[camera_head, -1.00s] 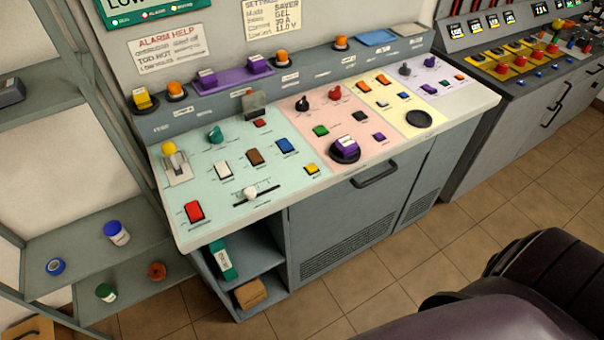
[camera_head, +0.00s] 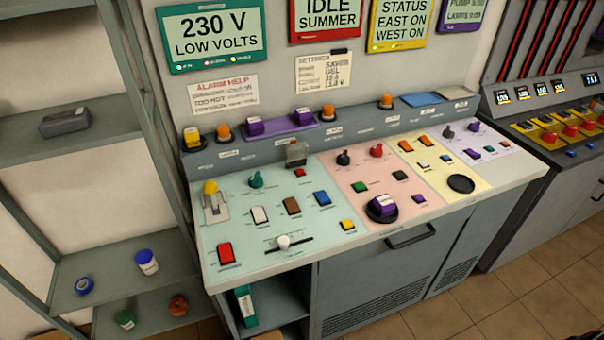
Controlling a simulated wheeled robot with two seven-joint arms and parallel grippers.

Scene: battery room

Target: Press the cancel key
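A control desk (camera_head: 285,262) carries many keys on coloured panels; the printed labels are too small to read, so I cannot tell which is the cancel key. On the pink panel are a green key (camera_head: 359,188), a black key (camera_head: 399,175) and a large purple-and-white knob (camera_head: 382,206).
Wall signs include a green one (camera_head: 217,38) reading "230 V LOW VOLTS" and an alarm help note (camera_head: 224,93). A shelf rack (camera_head: 40,135) stands left of the desk. Another console (camera_head: 560,130) stands at right. Floor (camera_head: 500,308) shows at the lower right.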

